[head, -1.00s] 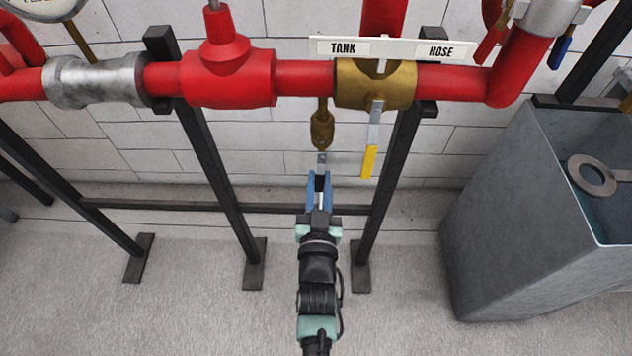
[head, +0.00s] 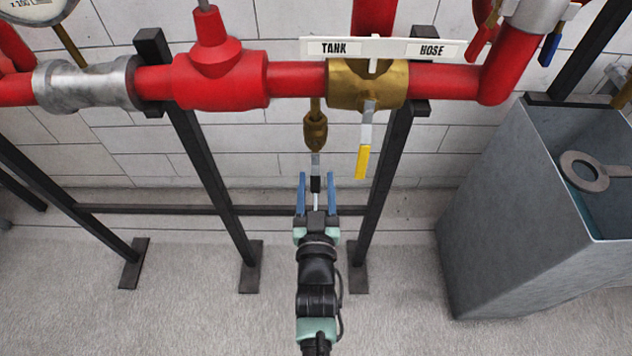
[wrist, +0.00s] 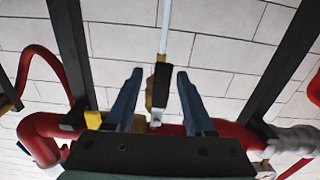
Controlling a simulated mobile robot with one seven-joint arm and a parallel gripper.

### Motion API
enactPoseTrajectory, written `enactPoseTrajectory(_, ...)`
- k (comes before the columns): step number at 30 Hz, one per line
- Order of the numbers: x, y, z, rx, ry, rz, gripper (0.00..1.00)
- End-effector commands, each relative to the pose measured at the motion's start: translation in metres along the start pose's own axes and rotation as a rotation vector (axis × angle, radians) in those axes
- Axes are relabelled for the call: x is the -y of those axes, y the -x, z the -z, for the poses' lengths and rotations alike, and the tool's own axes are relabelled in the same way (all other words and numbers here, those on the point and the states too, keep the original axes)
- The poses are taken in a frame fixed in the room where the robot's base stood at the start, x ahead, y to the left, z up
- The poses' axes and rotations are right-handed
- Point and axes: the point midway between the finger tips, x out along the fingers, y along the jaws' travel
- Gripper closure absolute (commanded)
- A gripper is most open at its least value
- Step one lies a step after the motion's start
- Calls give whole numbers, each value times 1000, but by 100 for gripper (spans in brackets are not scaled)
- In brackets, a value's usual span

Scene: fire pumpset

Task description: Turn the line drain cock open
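The line drain cock (head: 315,130) is a small brass valve hanging below the red pipe. Its grey lever with a black grip (head: 316,185) points down. The grip also shows in the wrist view (wrist: 161,85), partly covering the brass body. My gripper (head: 316,180) is open below the cock, with one blue finger on each side of the black grip. The wrist view shows gaps between the grip and both fingers of my gripper (wrist: 159,78). A thin pale strip (wrist: 166,25) extends beyond the grip; I cannot tell what it is.
A larger brass valve (head: 345,85) with a yellow-ended lever (head: 362,160) is close on the right, under the TANK/HOSE sign (head: 380,48). Black frame legs (head: 210,180) stand on both sides. A grey bin (head: 490,220) is at right. The foreground floor is clear.

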Motion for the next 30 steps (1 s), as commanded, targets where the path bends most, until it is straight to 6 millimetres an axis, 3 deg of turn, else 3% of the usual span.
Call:
enactPoseTrajectory(7,1,3,0,0,-2,1,46)
enactPoseTrajectory(11,1,15,0,2,-2,1,46)
enactPoseTrajectory(24,0,98,-1,3,-1,0,46)
enactPoseTrajectory(30,0,122,-1,2,-1,0,46)
